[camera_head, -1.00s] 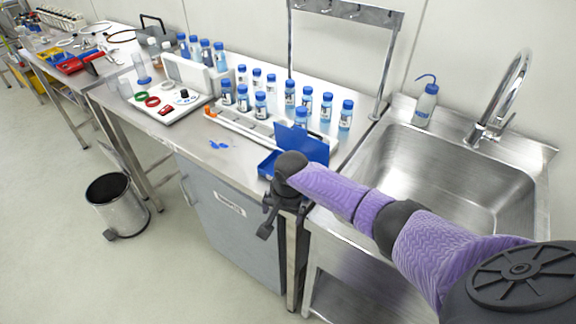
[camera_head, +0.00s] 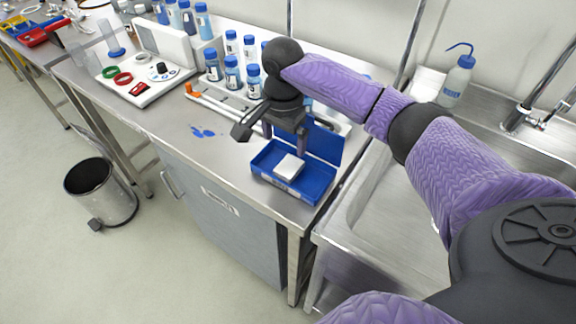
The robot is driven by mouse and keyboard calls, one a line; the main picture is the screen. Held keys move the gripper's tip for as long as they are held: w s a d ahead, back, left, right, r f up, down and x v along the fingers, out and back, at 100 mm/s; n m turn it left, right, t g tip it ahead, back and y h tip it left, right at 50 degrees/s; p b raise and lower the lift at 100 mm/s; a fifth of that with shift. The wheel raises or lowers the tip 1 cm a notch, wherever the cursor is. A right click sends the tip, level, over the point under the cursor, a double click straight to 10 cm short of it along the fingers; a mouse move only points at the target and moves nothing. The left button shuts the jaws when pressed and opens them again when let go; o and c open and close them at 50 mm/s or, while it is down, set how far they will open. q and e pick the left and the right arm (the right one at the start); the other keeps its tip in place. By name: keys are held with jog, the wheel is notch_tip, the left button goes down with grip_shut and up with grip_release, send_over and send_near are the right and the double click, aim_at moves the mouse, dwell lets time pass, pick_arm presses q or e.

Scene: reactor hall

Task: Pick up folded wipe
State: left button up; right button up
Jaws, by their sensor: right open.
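The folded wipe looks like a small white square (camera_head: 289,167) lying in an open blue box (camera_head: 310,192) at the front right corner of the steel bench. The box's blue lid stands raised at its back. My right gripper (camera_head: 284,150) is above the box, pointing down with its fingers apart, close over the white square. I cannot tell the exact height between them. Nothing shows between the fingers. My left gripper is not in view.
Several blue-capped bottles (camera_head: 232,74) stand behind the gripper. A white rod with an orange end (camera_head: 190,90) and blue spots (camera_head: 203,132) lie left of the box. A sink (camera_head: 375,225) is to the right, a steel bin (camera_head: 101,192) on the floor.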

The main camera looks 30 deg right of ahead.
aim_at(285, 170)
jog(key=f+b, duration=0.1)
jog(key=f, duration=0.1)
jog(key=f+b, duration=0.1)
jog(key=f, duration=0.2)
jog(key=s+f+b, duration=0.1)
jog(key=f, duration=0.2)
jog(key=shift+a+f, duration=0.2)
jog(key=shift+f, duration=0.05)
jog(key=shift+r, duration=0.1)
jog(key=c, duration=1.2)
notch_tip(285, 170, up, 18)
jog(key=p, duration=0.6)
jog(key=shift+w, duration=0.1)
